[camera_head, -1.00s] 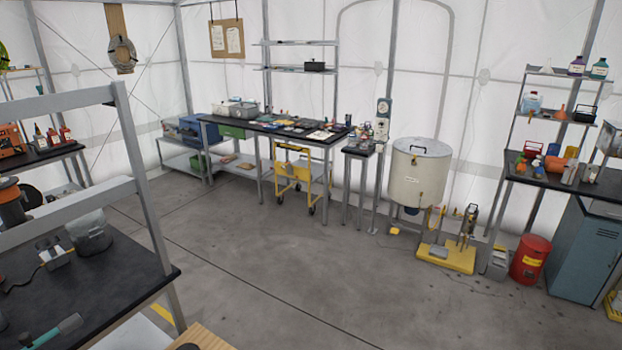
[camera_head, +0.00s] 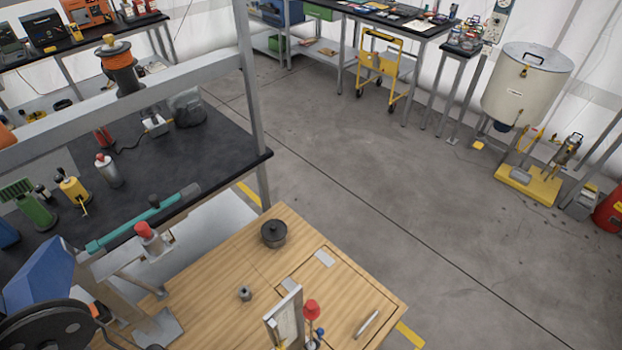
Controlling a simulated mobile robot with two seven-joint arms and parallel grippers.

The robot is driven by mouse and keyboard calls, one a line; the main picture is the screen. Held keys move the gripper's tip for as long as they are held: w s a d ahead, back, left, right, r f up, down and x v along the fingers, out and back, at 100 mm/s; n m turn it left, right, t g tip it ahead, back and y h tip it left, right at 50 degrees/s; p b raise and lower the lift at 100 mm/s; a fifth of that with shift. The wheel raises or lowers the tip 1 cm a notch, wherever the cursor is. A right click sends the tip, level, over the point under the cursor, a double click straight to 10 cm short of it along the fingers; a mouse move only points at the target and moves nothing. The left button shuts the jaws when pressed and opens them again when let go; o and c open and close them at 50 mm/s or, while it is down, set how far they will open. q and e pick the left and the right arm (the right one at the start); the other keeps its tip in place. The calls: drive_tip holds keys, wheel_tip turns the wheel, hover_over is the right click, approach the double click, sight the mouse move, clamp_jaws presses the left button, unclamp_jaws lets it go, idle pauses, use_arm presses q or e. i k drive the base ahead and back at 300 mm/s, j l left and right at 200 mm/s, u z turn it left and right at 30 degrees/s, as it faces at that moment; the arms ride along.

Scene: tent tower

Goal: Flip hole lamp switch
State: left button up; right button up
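I cannot make out a hole lamp or its switch for certain. A wooden-topped table (camera_head: 215,268) stands in the lower middle. On its front part is an upright pale panel (camera_head: 285,318), with a red-capped item (camera_head: 311,309) beside it. A small metal cylinder (camera_head: 245,293) and a dark round lidded pot (camera_head: 273,233) stand on the wood. A red-topped white item (camera_head: 149,238) is at the table's left side. Neither of my grippers shows in the head view.
A black bench (camera_head: 228,147) with bottles and a teal-handled tool (camera_head: 140,218) adjoins the table at left, under a grey frame rail. A blue item and black disc (camera_head: 50,325) fill the lower left corner. The grey floor (camera_head: 370,150) is open up to the yellow cart (camera_head: 380,62).

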sight(95, 311)
drive_tip(key=k+u, duration=0.2)
drive_tip(key=u, duration=0.3)
drive_tip(key=k+u, duration=0.15)
drive_tip(key=u, duration=0.35)
drive_tip(key=k+j+u, duration=0.1)
drive_tip(key=u, duration=0.4)
drive_tip(key=i+j+z, duration=0.25)
drive_tip(key=i+j, duration=0.2)
drive_tip(key=i+j+z, duration=0.25)
drive_tip(key=i+j, duration=0.2)
